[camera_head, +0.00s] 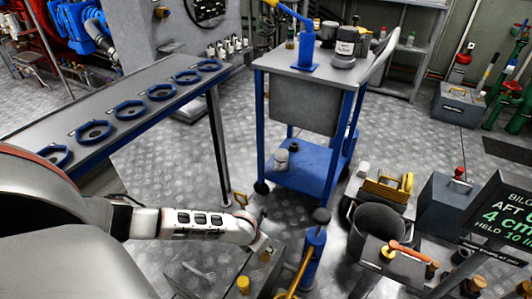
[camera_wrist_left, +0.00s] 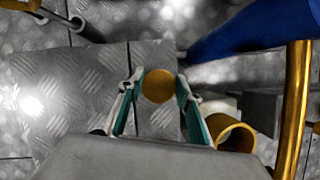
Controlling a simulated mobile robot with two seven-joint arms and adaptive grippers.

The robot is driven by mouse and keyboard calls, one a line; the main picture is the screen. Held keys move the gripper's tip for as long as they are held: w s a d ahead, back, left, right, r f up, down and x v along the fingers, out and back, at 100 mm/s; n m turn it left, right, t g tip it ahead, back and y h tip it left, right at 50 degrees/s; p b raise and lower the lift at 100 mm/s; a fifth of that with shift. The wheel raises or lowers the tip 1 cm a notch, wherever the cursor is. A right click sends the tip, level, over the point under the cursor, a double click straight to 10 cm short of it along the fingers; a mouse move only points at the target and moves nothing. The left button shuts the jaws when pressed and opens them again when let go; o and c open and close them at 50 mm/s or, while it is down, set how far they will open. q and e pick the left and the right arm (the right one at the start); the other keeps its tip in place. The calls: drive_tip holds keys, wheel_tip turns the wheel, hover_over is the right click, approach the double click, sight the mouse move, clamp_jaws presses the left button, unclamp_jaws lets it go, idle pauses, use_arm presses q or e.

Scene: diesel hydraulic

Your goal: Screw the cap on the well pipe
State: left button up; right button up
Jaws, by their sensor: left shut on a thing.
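A round golden cap (camera_wrist_left: 158,86) sits between the fingertips of my left gripper (camera_wrist_left: 159,84) in the left wrist view, gripped by the teal pads. An open-ended yellow pipe (camera_wrist_left: 235,133) shows just right of the gripper, apart from the cap. In the head view, my left gripper (camera_head: 266,248) is low in the middle, with a small yellow piece at its tip. A yellow upright stub (camera_head: 243,285) stands below it there; I cannot tell if it is the open pipe. My right gripper is not in view.
A blue pump post (camera_head: 313,255) with a yellow lever (camera_head: 301,272) stands close right of the gripper. Further right are a dark bucket (camera_head: 377,232) and a sign (camera_head: 505,215). A blue cart (camera_head: 306,155) and a long bench (camera_head: 175,80) stand beyond, with bare floor between.

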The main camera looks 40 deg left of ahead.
use_arm(q)
drive_tip(key=shift+f, duration=0.3)
drive_tip(key=shift+s+f+b, duration=0.1)
drive_tip(key=shift+f+b, duration=0.65)
drive_tip(key=shift+f, duration=0.35)
drive_tip(key=o, duration=1)
drive_tip(key=c, duration=1)
drive_tip(key=o, duration=1)
